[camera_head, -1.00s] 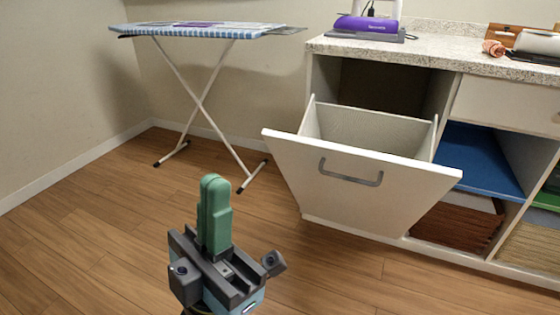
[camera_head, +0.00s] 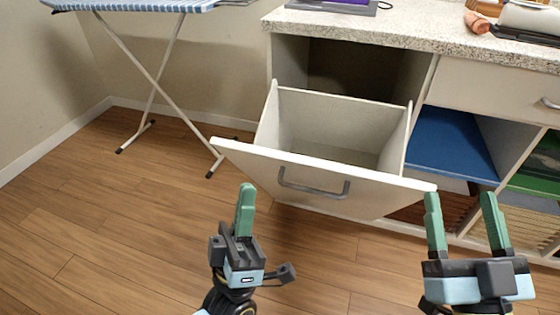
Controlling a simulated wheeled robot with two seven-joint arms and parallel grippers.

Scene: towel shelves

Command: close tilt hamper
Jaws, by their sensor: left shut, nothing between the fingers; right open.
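The tilt hamper (camera_head: 240,156) is a white tilt-out bin in the cabinet. Its front panel leans outward and its inside is open and looks empty. A grey bar handle (camera_head: 313,190) is on the front panel. My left gripper (camera_head: 245,196) is shut and empty, in front of the panel's left part and left of the handle in the picture. I cannot tell if it touches the panel. My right gripper (camera_head: 462,208) is open and empty, at the panel's right end, in front of the lower shelves.
A speckled countertop (camera_head: 420,30) tops the cabinet. A drawer (camera_head: 500,90) and shelves with a blue item (camera_head: 448,143) are to the right of the hamper. An ironing board (camera_head: 150,5) stands at the back left. The wooden floor (camera_head: 110,220) at left is clear.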

